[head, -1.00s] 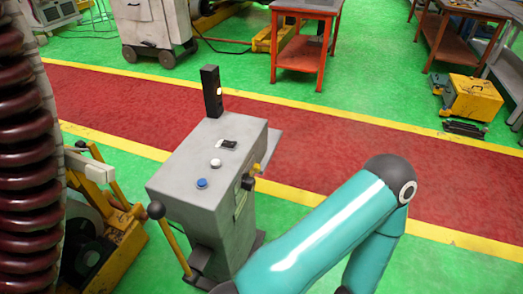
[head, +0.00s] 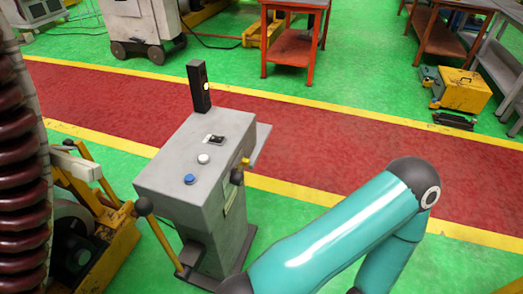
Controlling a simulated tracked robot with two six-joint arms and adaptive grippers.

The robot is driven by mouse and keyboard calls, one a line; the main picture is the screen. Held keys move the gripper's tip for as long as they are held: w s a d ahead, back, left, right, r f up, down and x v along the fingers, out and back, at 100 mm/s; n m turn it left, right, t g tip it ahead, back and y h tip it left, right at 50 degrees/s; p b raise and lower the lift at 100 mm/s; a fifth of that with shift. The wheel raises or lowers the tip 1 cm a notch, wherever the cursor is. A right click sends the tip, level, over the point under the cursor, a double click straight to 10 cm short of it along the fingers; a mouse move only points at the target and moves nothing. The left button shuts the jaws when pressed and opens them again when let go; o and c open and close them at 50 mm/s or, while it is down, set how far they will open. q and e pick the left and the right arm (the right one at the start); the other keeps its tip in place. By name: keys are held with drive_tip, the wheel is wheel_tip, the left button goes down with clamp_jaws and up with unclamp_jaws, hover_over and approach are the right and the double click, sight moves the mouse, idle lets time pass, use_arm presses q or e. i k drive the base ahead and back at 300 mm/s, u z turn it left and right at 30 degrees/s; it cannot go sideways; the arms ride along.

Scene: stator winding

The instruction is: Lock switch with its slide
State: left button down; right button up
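A grey control pedestal (head: 172,165) stands left of centre in the head view. On its sloping top are a blue button (head: 189,179), a white button (head: 203,159) and a small black-and-light switch (head: 214,139), which looks like the one with the slide. The slide's position is too small to tell. A yellow part (head: 245,162) shows on the pedestal's right side. My teal right arm crosses the lower right, with its elbow raised. Neither gripper shows in the view.
Yellow machinery (head: 100,225) and a dark red coil (head: 15,150) are at left. The red walkway (head: 330,135) behind is clear.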

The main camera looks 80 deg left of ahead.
sight(244, 162)
drive_tip(key=i, duration=1.95)
drive_tip(key=u, duration=2.5)
drive_tip(key=i, duration=0.2)
drive_tip(key=u, duration=1.5)
drive_tip(key=i, duration=0.95)
